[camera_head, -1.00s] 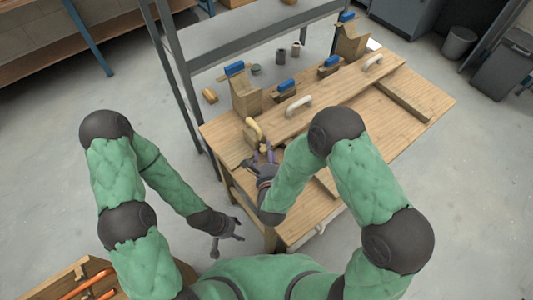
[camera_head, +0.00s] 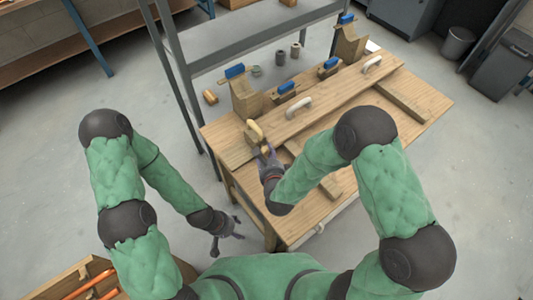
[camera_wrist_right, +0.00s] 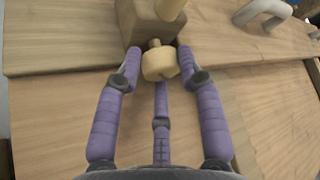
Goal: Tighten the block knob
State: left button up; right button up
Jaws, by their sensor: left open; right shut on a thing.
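The block knob (camera_wrist_right: 160,64) is a pale, faceted wooden knob on a short stem at the front of a wooden block (camera_wrist_right: 148,26). In the right wrist view my right gripper's (camera_wrist_right: 159,68) purple fingers close around it from both sides, with a third finger below. In the head view my right gripper (camera_head: 267,155) is at the left end of the workbench, by the pale yellow handle (camera_head: 255,130); the knob is largely hidden there. My left gripper (camera_head: 228,236) is open and empty, low beside the bench.
The wooden workbench (camera_head: 420,125) carries a long board with white handles (camera_head: 298,106) and several blue-handled tools (camera_head: 287,87) behind it. A grey metal frame stands behind the bench. A box with orange tools (camera_head: 85,283) is at lower left.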

jog(key=shift+f, duration=0.1)
jog(key=o, duration=1.1)
jog(key=shift+d, duration=0.1)
jog(key=shift+s, duration=0.1)
jog(key=v, duration=1.2)
